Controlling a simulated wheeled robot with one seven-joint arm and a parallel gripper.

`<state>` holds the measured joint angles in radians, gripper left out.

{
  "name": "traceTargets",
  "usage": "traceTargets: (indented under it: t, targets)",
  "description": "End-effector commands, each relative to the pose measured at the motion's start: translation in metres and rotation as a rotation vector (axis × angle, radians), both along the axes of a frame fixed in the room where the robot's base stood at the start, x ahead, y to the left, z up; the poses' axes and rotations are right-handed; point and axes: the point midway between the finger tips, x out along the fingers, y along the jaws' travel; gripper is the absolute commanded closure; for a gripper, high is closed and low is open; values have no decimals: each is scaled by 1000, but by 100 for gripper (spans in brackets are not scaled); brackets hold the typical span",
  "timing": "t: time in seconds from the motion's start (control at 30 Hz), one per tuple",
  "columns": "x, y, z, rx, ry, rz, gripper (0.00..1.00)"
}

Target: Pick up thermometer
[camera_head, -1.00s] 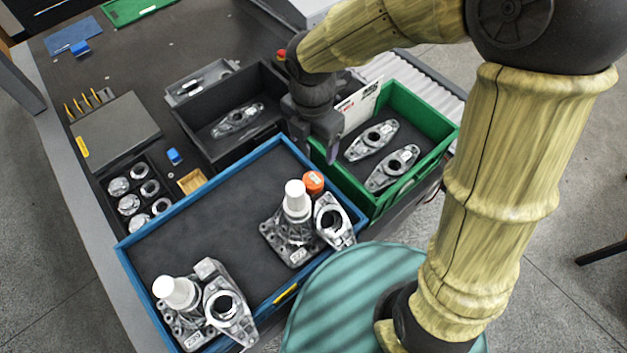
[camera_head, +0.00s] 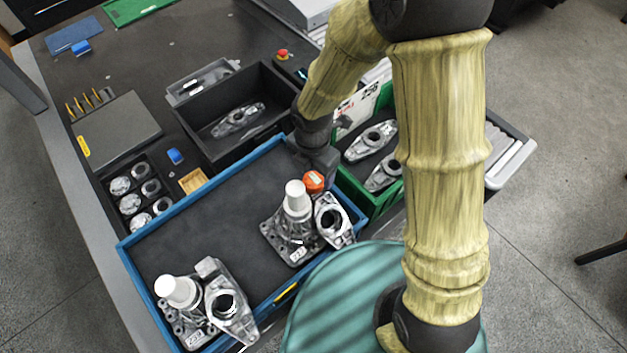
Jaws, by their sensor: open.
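I cannot make out a thermometer for certain. A small orange-red round-topped object (camera_head: 313,181) stands in the blue-rimmed tray (camera_head: 190,207), beside a metal casting with a white cylinder (camera_head: 297,200). My gripper (camera_head: 320,166) is open, just above and behind the orange object at the tray's far right corner. Whether it touches the object cannot be told. The fingertips are small and partly merge with the dark background. A shallow grey tray (camera_head: 203,80) at the back holds small items too small to identify.
A black bin (camera_head: 212,150) with one metal part lies behind the blue tray. A green bin (camera_head: 378,205) with metal parts is to the right, partly behind my arm. Another casting with a white cylinder (camera_head: 178,292) stands at the front left. The blue tray's middle is clear.

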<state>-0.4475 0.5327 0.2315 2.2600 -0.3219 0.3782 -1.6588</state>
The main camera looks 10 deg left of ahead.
Motion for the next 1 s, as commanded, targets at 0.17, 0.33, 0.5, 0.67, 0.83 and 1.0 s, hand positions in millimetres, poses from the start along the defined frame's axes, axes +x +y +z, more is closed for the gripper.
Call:
traceTargets:
  t: [0.17, 0.33, 0.5, 0.67, 0.83, 1.0]
  targets:
    - [0, 1, -7, -2, 3, 2, 26]
    - [0, 2, -24, -3, 4, 4, 26]
    - [1, 2, -44, -2, 3, 4, 26]
    - [1, 2, -52, 1, 1, 3, 26]
    - [2, 3, -52, 1, -1, 3, 26]
    - [2, 2, -52, 0, 0, 3, 26]
